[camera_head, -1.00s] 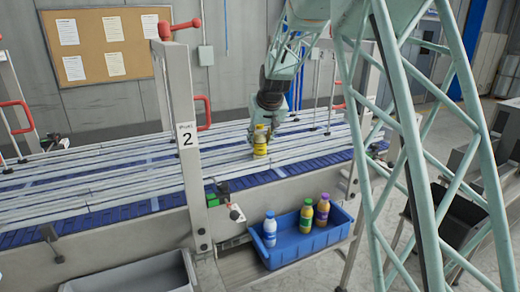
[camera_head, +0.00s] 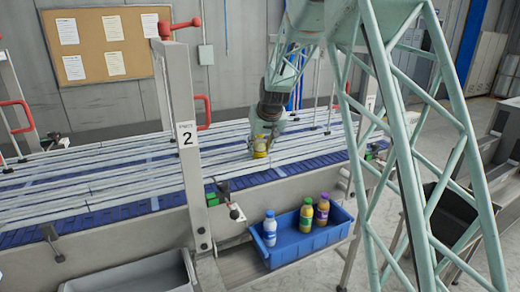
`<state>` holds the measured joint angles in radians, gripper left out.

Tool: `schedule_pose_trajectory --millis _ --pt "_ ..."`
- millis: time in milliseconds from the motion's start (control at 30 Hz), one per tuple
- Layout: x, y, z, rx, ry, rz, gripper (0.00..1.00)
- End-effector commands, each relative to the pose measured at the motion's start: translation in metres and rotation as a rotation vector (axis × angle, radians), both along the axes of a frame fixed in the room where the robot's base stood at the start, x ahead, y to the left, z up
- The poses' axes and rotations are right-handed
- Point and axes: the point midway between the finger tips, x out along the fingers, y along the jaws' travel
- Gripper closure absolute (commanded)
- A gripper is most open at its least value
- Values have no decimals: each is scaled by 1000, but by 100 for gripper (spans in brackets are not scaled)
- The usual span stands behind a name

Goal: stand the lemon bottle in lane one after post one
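The lemon bottle (camera_head: 261,149) is yellow and looks upright among the pale guide rails of the conveyor (camera_head: 120,165), right of the post marked 2 (camera_head: 186,134). My gripper (camera_head: 264,132) is right at the bottle's top and covers its cap and upper part. The fingers are small and overlap the bottle, so I cannot tell whether they are closed on it. The bottle's base is not clear enough to tell whether it touches the belt, or which lane it is in.
A grey bin (camera_head: 130,275) stands at front left. The rails left of post 2 are clear.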

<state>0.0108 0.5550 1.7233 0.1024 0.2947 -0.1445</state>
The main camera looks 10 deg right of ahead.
Motion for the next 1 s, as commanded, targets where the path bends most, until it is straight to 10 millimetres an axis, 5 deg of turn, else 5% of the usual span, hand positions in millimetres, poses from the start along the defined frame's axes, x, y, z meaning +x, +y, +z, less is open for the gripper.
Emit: schedule_pose_trajectory --millis 133,667,1000 --pt "0 0 0 0 0 0 56" --pt "0 0 4 0 0 0 56" --pt "-13 -1 25 0 -2 1 56"
